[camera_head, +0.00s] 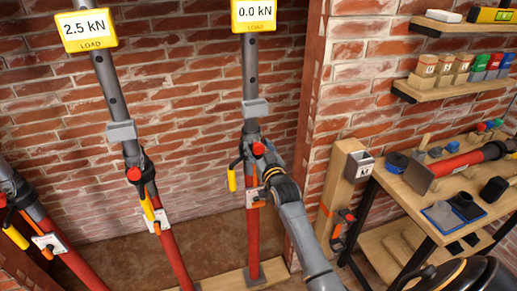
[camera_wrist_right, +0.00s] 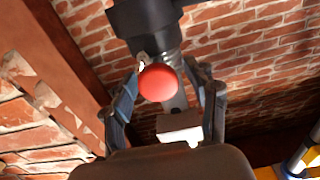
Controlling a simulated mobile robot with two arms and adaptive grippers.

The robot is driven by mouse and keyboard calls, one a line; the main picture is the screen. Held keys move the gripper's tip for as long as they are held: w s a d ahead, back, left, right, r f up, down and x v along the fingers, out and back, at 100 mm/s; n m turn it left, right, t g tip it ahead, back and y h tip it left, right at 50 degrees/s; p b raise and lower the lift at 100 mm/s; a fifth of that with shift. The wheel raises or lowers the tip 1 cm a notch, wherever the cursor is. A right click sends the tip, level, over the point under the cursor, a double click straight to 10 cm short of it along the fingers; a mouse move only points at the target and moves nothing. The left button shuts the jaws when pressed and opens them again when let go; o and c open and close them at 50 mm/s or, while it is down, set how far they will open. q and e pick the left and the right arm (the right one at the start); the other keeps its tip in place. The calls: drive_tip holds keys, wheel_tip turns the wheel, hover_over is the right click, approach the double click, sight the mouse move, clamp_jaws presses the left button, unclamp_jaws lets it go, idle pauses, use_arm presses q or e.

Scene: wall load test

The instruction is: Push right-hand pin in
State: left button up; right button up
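The right-hand prop (camera_head: 253,215) stands upright against the brick wall, with a red lower tube and grey upper tube. Its pin has a round red knob (camera_head: 258,149) at the black collar; the knob also shows in the right wrist view (camera_wrist_right: 158,82). My right gripper (camera_head: 266,162) is at the collar, close to the knob. In the right wrist view its fingers (camera_wrist_right: 168,98) are spread on either side of the knob, with gaps between. The pin's shaft is mostly hidden behind the knob. The display (camera_head: 254,14) above this prop reads 0.0 kN. My left gripper is not in view.
A middle prop (camera_head: 172,245) leans to the left under a display (camera_head: 86,29) reading 2.5 kN. Another prop (camera_head: 75,265) is at far left. A brick pillar (camera_head: 345,110) and a workbench (camera_head: 420,205) with tools stand on the right.

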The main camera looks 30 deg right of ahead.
drive_tip(key=shift+s, duration=0.1)
drive_tip(key=shift+s, duration=0.2)
drive_tip(key=v, duration=1.1)
drive_tip(key=shift+s, duration=0.25)
